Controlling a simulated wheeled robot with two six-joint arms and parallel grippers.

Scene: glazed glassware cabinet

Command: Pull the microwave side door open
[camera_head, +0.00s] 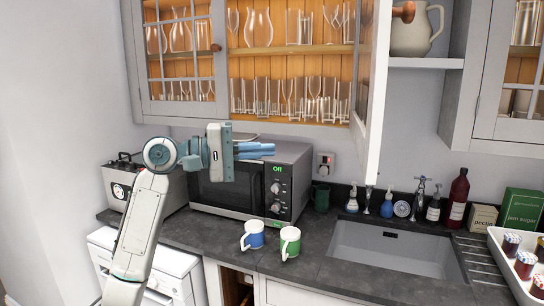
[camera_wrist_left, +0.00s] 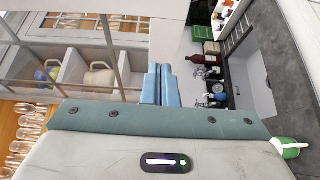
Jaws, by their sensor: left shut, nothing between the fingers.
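The microwave (camera_head: 299,160) stands on the dark counter with its front toward me. Its dark door window (camera_head: 228,196) is on the left and a control panel with knobs (camera_head: 276,204) is on the right. The door looks closed; my gripper and forearm hide its upper part. My left gripper (camera_head: 272,150) is in front of the microwave's top edge, its blue fingers together, empty and pointing right. The fingers also show shut in the left wrist view (camera_wrist_left: 160,84). I cannot tell the gap between them and the microwave. My right gripper is not in view.
A blue-and-white mug (camera_head: 252,236) and a green-and-white mug (camera_head: 290,243) stand on the counter before the microwave. A toaster (camera_head: 125,190) is to its left. A sink (camera_head: 395,250) is to the right. An open cabinet door (camera_head: 374,90) juts out above.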

